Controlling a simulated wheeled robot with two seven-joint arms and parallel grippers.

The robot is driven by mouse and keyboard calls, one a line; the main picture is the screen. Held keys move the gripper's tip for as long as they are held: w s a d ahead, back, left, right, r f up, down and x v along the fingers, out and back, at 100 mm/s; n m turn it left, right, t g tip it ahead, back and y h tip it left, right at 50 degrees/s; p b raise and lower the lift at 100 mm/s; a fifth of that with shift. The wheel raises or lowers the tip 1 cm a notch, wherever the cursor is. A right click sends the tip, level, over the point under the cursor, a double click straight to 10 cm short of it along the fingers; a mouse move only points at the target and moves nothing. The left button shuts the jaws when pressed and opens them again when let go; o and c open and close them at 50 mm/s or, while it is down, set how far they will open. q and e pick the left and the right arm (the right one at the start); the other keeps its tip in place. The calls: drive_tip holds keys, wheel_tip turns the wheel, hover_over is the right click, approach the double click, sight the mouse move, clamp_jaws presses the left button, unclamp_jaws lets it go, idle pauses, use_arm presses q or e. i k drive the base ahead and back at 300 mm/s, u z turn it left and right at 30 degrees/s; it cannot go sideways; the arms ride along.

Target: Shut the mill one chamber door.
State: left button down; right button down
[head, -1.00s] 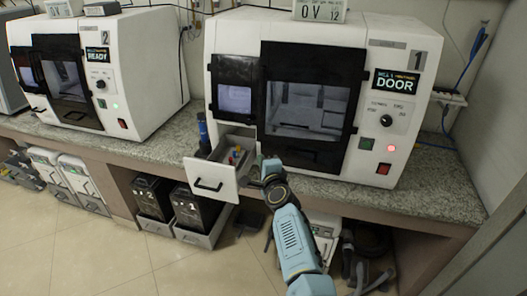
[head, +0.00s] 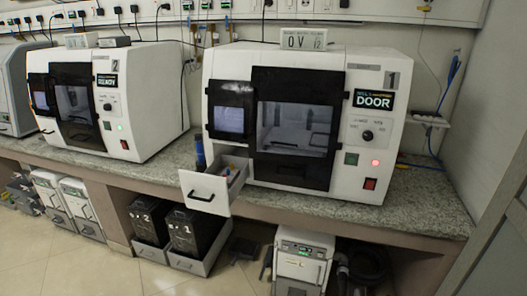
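Mill one (head: 375,72), a white box-shaped machine labelled 1, stands on the counter at the centre right. Its display (head: 374,101) reads DOOR and a red lamp glows beneath. The black-framed chamber door (head: 290,172) with a clear window is on its front; I cannot tell from here whether it is fully shut or slightly ajar. A smaller black-framed screen (head: 230,120) is to its left. Below that screen a white drawer (head: 205,192) is pulled out, with small coloured items inside. Neither of my grippers is in view.
A dark blue bottle (head: 200,153) stands by the open drawer. The granite counter (head: 425,200) is clear at right. Black bins and white units stand beneath.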

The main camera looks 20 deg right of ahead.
sight(308, 87)
drive_tip(key=z, duration=0.35)
drive_tip(key=i, duration=0.9)
drive_tip(key=u, duration=0.75)
